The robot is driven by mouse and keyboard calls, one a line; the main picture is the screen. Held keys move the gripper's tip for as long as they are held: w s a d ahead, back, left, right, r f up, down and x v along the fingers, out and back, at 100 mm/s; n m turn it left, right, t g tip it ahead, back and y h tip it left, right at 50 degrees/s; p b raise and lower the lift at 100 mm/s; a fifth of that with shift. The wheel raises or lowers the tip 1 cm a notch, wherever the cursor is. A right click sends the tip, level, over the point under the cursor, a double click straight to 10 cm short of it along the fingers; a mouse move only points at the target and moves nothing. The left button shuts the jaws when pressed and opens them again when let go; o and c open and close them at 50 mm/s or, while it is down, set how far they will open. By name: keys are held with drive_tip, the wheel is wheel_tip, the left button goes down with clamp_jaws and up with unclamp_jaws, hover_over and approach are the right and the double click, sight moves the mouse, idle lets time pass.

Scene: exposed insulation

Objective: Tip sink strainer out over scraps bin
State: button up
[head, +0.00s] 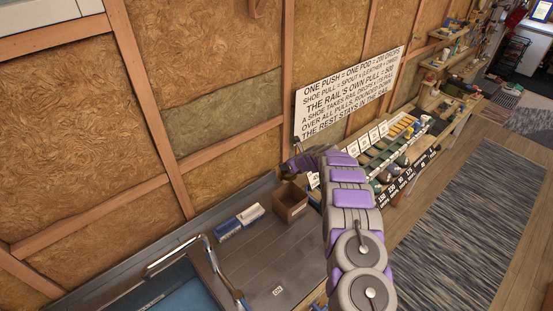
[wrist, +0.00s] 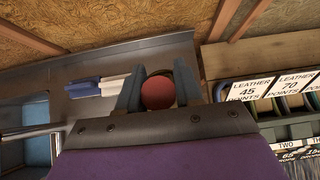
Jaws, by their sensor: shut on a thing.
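My gripper (head: 288,167) is at the end of my purple and grey arm, at the wall side of the counter. In the head view it appears just above and behind an open brown box (head: 290,202), likely the scraps bin. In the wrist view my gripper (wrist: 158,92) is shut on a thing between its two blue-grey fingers. A round reddish face and a dark curved rim (wrist: 187,78) show there, likely the sink strainer (wrist: 158,93). Its tilt and contents cannot be told. The box is not clearly seen in the wrist view.
Blue and white blocks (head: 240,220) lie on the dark counter (head: 265,255) left of the box. A blue sink (head: 180,290) with a metal tap (head: 175,255) is at lower left. A shelf of labelled goods (head: 400,150) stands right. The insulated wall runs behind.

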sight(287, 173)
drive_tip(key=shift+w+d+f, duration=0.15)
drive_tip(key=shift+d+f, duration=0.1)
drive_tip(key=shift+d, duration=0.05)
drive_tip(key=shift+a, duration=0.45)
drive_tip(key=shift+d+f, duration=0.15)
drive_tip(key=shift+d, duration=0.15)
drive_tip(key=shift+d+f, duration=0.15)
drive_tip(key=shift+f, duration=0.25)
wheel_tip(287, 173, down, 2)
drive_tip(key=shift+f+b, duration=0.15)
drive_tip(key=shift+b, duration=1.9)
drive_tip(key=shift+a+t+b, duration=0.25)
drive_tip(key=shift+t+b, duration=0.15)
drive_tip(key=shift+b, duration=0.95)
drive_tip(key=b, duration=0.4)
drive_tip(key=shift+s+d+t+y, duration=0.25)
drive_tip(key=shift+d+t+y, duration=0.05)
drive_tip(key=shift+d+y, duration=0.1)
